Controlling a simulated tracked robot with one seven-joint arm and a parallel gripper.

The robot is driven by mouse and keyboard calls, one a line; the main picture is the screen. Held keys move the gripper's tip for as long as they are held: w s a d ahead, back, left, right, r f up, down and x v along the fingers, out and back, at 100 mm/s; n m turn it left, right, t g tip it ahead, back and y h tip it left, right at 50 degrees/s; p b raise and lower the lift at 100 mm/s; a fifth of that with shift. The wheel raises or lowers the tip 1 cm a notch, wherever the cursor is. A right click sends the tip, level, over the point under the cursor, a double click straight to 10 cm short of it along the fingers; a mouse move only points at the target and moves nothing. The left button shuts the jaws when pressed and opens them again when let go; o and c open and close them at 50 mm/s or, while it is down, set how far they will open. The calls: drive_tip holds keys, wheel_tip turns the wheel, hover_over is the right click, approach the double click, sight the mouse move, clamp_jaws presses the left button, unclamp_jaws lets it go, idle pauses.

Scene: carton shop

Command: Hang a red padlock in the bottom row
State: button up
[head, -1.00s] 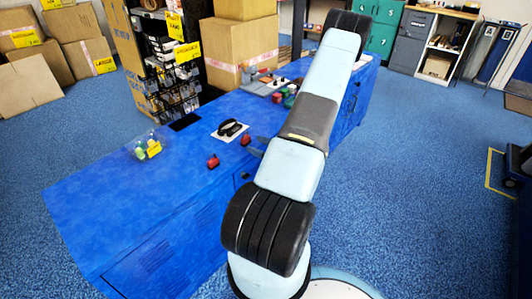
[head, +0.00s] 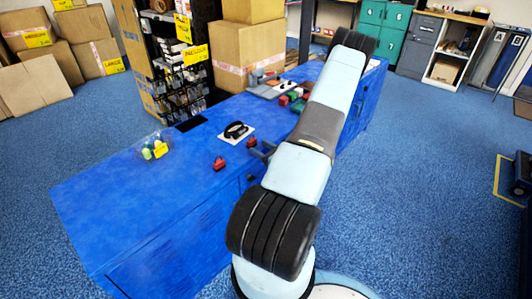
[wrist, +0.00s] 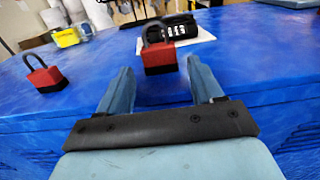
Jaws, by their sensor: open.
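Two red padlocks with dark shackles stand on the blue bench. In the head view, one padlock (head: 219,163) is farther left and the other padlock (head: 251,143) is close to my gripper (head: 262,151). In the wrist view, my gripper (wrist: 162,88) is open and empty at the bench's front edge. The nearer padlock (wrist: 159,60) shows upright beyond and between its fingertips. The left padlock (wrist: 45,77) stands outside the left finger. A black display rack (head: 182,93) with rows of hanging goods stands behind the bench; I cannot make out its bottom row.
A black item (head: 236,130) lies on a white sheet behind the padlocks. A clear container (head: 153,145) with a yellow label stands on the left. Several small coloured items (head: 290,96) are farther along the bench (head: 100,185). The bench's left front is clear.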

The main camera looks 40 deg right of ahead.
sight(254, 144)
drive_tip(key=shift+w+a, duration=0.15)
drive_tip(key=shift+w, duration=1.95)
drive_tip(key=c, duration=0.7)
drive_tip(key=shift+s+r, duration=0.2)
drive_tip(key=shift+r, duration=0.8)
drive_tip(key=shift+c, duration=0.2)
drive_tip(key=shift+s, duration=0.1)
drive_tip(key=shift+s+d, duration=0.2)
drive_tip(key=shift+s, duration=1.9)
drive_tip(key=shift+s+d, duration=0.15)
drive_tip(key=shift+s, duration=1.9)
